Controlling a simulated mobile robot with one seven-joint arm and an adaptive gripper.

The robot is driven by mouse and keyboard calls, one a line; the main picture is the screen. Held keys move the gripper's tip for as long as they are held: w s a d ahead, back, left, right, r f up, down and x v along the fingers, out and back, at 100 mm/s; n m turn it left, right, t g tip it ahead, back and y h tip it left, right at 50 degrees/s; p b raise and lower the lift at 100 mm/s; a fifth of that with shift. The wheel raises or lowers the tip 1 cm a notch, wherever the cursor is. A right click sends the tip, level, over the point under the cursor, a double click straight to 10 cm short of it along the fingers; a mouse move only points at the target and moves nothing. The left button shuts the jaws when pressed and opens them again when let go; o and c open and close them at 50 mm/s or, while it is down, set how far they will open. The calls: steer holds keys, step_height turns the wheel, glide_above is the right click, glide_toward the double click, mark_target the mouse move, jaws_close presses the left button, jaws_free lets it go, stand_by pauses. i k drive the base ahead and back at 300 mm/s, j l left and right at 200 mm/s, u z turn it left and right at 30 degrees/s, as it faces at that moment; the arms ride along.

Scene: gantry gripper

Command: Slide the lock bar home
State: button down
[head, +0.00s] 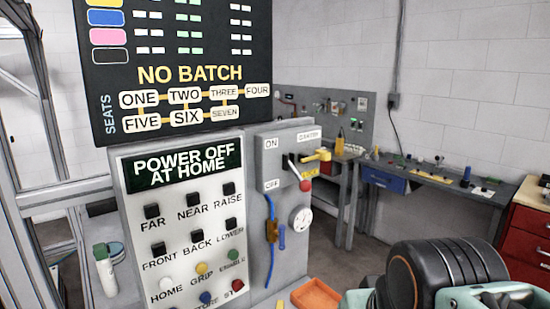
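A grey switch box (272,172) stands right of the button panel, with ON printed at its upper left and OFF at its lower left. A lever with a red knob (305,186) slants down to the right across its face. A yellow piece (318,155), which may be the lock bar, sticks out to the right just above the knob. A small yellow label (310,172) sits below it; its text is too small to read surely. I cannot tell how far the bar is slid. My gripper is out of view; only dark and pale green parts of my arm show at the bottom right.
The button panel (140,220) reads POWER OFF AT HOME; the black board (180,55) above reads NO BATCH. An orange tray (316,295) lies in front. Workbenches (425,174) stand behind.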

mark_target(324, 156)
steer(key=i+l+z, duration=0.15)
steer(key=l, duration=0.3)
steer(key=i+l+z, duration=0.15)
steer(key=i+l, duration=0.2)
steer(key=i+l+z, duration=0.15)
steer(key=l, duration=0.3)
steer(key=l+z, duration=0.15)
steer(key=l, duration=0.35)
steer(key=j, duration=0.3)
steer(key=i+j+u, duration=0.15)
steer(key=k+j, duration=0.05)
steer(key=j, duration=0.05)
